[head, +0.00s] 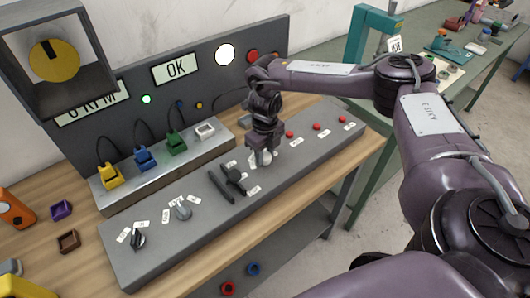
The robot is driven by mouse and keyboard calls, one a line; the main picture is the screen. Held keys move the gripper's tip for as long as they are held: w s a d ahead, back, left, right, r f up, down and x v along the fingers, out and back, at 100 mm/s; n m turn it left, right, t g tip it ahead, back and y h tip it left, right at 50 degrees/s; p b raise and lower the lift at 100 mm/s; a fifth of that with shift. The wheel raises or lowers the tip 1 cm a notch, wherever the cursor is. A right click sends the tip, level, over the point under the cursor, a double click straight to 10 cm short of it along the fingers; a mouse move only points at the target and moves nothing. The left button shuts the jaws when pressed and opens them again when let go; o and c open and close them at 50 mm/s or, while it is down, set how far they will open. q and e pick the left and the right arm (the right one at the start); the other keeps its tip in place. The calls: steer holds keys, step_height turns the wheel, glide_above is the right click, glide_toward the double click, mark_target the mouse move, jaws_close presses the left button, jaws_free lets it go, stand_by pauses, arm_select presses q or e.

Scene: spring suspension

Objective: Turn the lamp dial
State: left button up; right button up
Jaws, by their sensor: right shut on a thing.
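My right gripper (262,152) points down over the sloped grey control panel (205,226). It is shut on a small pale knob (266,157), which the fingers partly hide. Small white labels lie around this knob, too small to read. Two more dials sit to the left on the panel: a grey one (183,210) and a black one (138,238), each with labels around it. On the upright board behind, a round white lamp (225,54) is lit. My left gripper is not in view.
Black levers (235,180) stand just left of my right gripper, and red buttons (317,126) line the panel to its right. Behind is a metal box (119,201) with coloured plugs. A framed yellow dial (51,61) hangs at upper left.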

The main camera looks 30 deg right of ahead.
steer(key=m+p, duration=0.1)
steer(key=m, duration=0.3)
steer(key=shift+r, duration=0.1)
steer(key=shift+m+p, duration=0.9)
steer(key=shift+m, duration=1.3)
steer(key=o, duration=1)
steer(key=shift+c, duration=0.2)
